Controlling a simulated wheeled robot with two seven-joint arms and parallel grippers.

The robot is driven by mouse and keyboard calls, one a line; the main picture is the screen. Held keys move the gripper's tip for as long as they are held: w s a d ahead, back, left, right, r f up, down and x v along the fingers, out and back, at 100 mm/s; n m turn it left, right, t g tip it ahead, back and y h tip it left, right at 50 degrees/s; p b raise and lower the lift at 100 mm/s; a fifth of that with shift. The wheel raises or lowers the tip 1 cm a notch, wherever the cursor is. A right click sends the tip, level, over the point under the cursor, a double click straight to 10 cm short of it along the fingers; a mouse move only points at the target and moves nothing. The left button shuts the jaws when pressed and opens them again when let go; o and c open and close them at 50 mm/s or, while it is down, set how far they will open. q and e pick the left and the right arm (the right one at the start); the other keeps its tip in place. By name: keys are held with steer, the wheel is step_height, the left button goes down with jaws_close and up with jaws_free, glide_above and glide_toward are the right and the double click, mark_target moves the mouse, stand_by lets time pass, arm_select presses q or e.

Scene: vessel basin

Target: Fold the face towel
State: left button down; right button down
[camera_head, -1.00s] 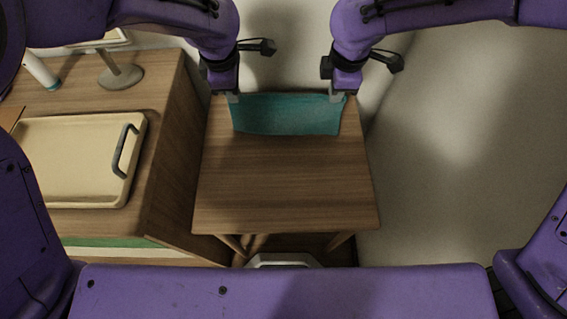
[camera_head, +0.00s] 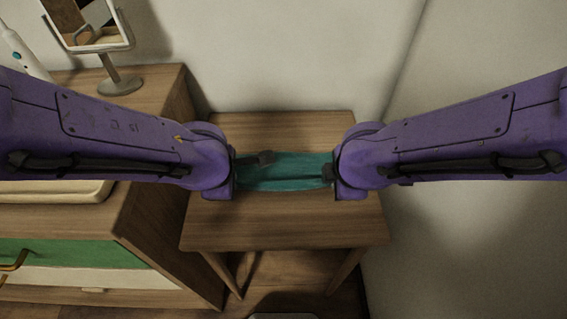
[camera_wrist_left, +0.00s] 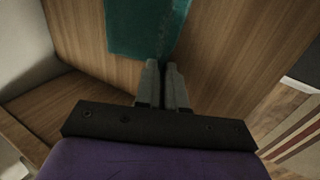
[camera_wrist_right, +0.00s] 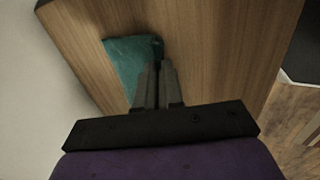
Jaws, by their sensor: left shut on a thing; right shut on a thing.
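The teal face towel (camera_head: 285,172) lies across the middle of the small wooden table, stretched between my two arms. In the left wrist view my left gripper (camera_wrist_left: 164,66) is shut on an edge of the towel (camera_wrist_left: 135,30). In the right wrist view my right gripper (camera_wrist_right: 158,66) is shut on a corner of the towel (camera_wrist_right: 128,62). Both ends of the towel are partly covered by my wrists in the head view, so I cannot tell how its layers lie.
The small wooden table (camera_head: 285,232) has bare wood in front of and behind the towel. A wooden cabinet (camera_head: 165,110) stands at the left with a mirror on a stand (camera_head: 120,82), an electric toothbrush (camera_head: 22,52) and a pale tray (camera_head: 60,192). A wall is behind.

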arm_select(q)
steer(key=shift+s+f, duration=0.1)
steer(key=shift+f, duration=0.15)
arm_select(e)
steer(key=shift+s+f, duration=0.15)
steer(key=shift+f, duration=0.1)
arm_select(q)
steer(key=shift+s, duration=0.2)
arm_select(e)
steer(key=shift+s, duration=0.15)
arm_select(q)
steer(key=c, duration=1)
jaws_free()
arm_select(e)
steer(key=c, duration=1)
jaws_free()
arm_select(q)
steer(key=shift+a+r, duration=0.1)
steer(key=shift+r, duration=0.1)
arm_select(e)
steer(key=shift+a+r, duration=0.1)
steer(key=shift+r, duration=0.1)
